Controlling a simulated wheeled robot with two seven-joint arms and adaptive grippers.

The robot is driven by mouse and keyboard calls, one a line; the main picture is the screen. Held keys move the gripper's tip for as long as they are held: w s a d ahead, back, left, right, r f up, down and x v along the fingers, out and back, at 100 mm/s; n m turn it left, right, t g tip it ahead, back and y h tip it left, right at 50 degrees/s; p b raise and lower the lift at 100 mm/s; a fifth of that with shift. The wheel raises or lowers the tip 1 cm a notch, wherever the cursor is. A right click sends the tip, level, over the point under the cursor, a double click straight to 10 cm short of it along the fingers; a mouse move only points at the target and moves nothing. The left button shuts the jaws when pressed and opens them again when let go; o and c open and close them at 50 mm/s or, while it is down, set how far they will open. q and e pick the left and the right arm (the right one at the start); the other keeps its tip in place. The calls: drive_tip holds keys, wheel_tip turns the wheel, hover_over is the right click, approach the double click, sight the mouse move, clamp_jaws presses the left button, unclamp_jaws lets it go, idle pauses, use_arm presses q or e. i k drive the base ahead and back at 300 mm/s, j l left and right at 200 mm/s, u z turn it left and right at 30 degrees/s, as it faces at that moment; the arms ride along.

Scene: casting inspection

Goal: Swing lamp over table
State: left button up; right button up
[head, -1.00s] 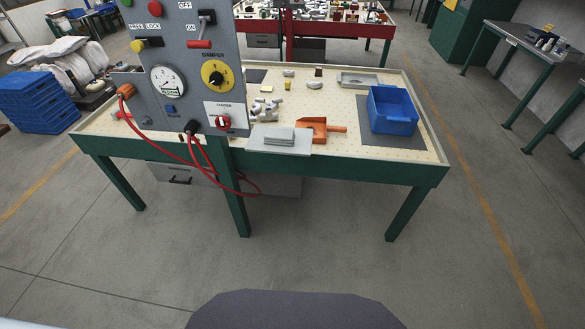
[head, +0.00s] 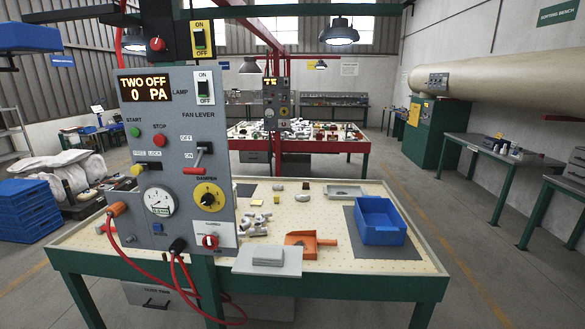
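The lamp (head: 339,33) is a dark dome with a lit underside, hanging from the dark green overhead beam (head: 270,11) at the upper right of centre. It hangs high above the back of the work table (head: 300,192), which has a pale perforated top and green frame. A yellow on/off switch (head: 203,39) and a red knob (head: 157,44) sit near the beam above the grey control panel (head: 170,190). The panel carries a LAMP switch (head: 204,92) and a display reading "TWO OFF 0 PA". Neither of my grippers shows in the head view.
A blue bin (head: 380,222), an orange scoop (head: 308,242), grey plates (head: 268,258) and small castings (head: 256,224) lie on the table. Red cables (head: 178,285) loop below the panel. A second, red-framed table (head: 345,143) stands behind.

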sight(27, 38)
drive_tip(key=i+j+u, duration=0.45)
drive_tip(key=i+j, duration=0.4)
drive_tip(key=j, duration=0.55)
drive_tip(key=i+j+u, duration=0.4)
drive_tip(key=i+j, duration=0.6)
drive_tip(key=j, duration=0.1)
